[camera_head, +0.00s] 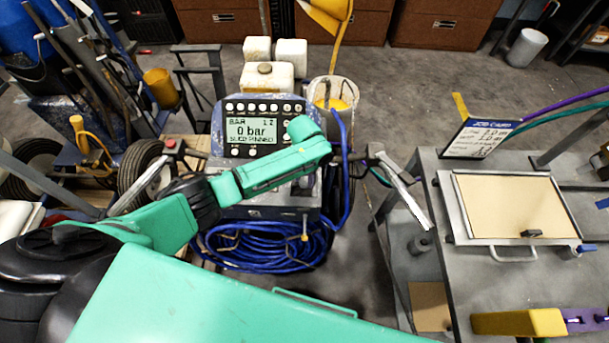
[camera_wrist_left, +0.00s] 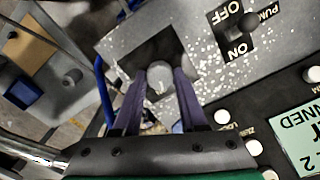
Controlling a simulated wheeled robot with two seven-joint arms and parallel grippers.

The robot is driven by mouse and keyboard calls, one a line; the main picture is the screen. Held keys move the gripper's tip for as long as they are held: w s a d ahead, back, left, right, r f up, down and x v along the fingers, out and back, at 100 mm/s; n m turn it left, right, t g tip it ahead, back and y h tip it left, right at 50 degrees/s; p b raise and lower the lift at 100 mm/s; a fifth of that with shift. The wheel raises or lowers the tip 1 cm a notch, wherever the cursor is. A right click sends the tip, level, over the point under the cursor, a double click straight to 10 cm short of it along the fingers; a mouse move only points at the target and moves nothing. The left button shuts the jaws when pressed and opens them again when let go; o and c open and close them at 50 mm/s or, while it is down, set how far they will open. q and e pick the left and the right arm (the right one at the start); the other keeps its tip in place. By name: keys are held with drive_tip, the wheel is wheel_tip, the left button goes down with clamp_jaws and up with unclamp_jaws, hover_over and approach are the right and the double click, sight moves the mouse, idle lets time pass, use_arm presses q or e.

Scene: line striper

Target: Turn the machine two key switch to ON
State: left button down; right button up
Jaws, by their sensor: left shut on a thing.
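The machine's control panel (camera_head: 262,128) stands ahead of me, with a display reading 0 bar. My left arm reaches across its front in the head view, with the gripper end largely hidden there. In the left wrist view, my left gripper (camera_wrist_left: 163,74) has its two dark fingers on either side of a rounded grey knob (camera_wrist_left: 160,76) and is shut on it. The knob sits at a dark recess in the speckled grey panel; I cannot tell whether it is the key switch. A black pump switch (camera_wrist_left: 239,27) beside it is marked OFF and ON. My right gripper is not in view.
Blue hose (camera_head: 265,247) lies coiled below the panel. A handlebar (camera_head: 400,188) stands to the right, near a grey workbench (camera_head: 440,205) with a framed board (camera_head: 512,205). White containers (camera_head: 266,77) stand behind the panel. Open floor (camera_head: 420,90) lies behind.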

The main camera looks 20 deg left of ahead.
sight(305, 181)
use_arm(q)
drive_tip(key=shift+m, duration=1)
drive_tip(key=shift+c, duration=2.2)
unclamp_jaws()
wheel_tip(305, 181, up, 15)
drive_tip(key=shift+f, duration=0.2)
